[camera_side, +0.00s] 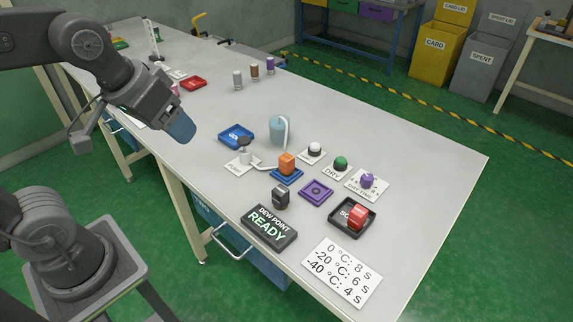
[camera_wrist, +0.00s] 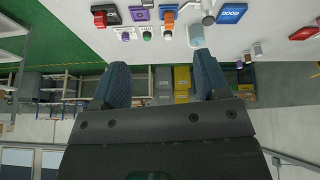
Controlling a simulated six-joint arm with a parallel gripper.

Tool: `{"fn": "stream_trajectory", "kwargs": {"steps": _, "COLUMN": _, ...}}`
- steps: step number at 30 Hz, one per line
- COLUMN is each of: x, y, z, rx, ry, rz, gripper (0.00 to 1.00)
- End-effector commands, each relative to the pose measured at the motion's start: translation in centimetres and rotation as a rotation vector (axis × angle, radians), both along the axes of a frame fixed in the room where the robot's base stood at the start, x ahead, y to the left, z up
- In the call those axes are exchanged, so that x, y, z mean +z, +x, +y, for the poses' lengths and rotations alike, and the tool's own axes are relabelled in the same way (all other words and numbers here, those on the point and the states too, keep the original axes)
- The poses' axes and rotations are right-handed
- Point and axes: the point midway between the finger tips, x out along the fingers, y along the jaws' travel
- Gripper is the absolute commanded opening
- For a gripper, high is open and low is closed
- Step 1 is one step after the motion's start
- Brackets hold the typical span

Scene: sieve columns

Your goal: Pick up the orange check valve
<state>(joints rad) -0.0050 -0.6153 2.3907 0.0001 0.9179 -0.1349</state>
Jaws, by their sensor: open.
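The orange check valve (camera_side: 287,162) is a small upright orange block on a blue pad (camera_side: 285,177) near the middle of the table. In the wrist view the orange valve (camera_wrist: 168,17) shows small near the top edge. My gripper (camera_side: 182,128) is raised over the table's near side, to the left of the valve and well apart from it. In the wrist view my gripper (camera_wrist: 160,66) has its two blue fingers spread wide with nothing between them.
A pump (camera_side: 244,155) and a pale blue cylinder (camera_side: 278,131) with a white tube stand close to the valve. An empty purple tray (camera_side: 316,192), a red block (camera_side: 357,216) in a black tray, buttons and a READY display (camera_side: 269,227) are nearby. The table's right end is clear.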

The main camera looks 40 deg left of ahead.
Motion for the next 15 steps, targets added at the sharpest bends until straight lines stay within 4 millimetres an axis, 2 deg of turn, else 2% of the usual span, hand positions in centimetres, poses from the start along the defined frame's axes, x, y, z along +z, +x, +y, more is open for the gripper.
{"fn": "stream_trajectory", "kwargs": {"steps": 1, "x": 0.4, "y": 1.7, "z": 0.1, "rx": 0.059, "ry": -0.026, "rz": 0.027, "gripper": 0.68}}
{"fn": "stream_trajectory", "kwargs": {"steps": 4, "x": 0.8, "y": 5.2, "z": 0.3, "rx": 0.197, "ry": -0.083, "rz": 0.075, "gripper": 0.68}}
{"fn": "stream_trajectory", "kwargs": {"steps": 8, "x": 0.6, "y": 10.0, "z": 0.6, "rx": 0.383, "ry": -0.149, "rz": 0.133, "gripper": 0.68}}
{"fn": "stream_trajectory", "kwargs": {"steps": 11, "x": -0.4, "y": 13.7, "z": 0.8, "rx": 0.528, "ry": -0.191, "rz": 0.177, "gripper": 0.68}}
{"fn": "stream_trajectory", "kwargs": {"steps": 15, "x": -2.7, "y": 18.8, "z": 1.3, "rx": 0.736, "ry": -0.242, "rz": 0.235, "gripper": 0.68}}
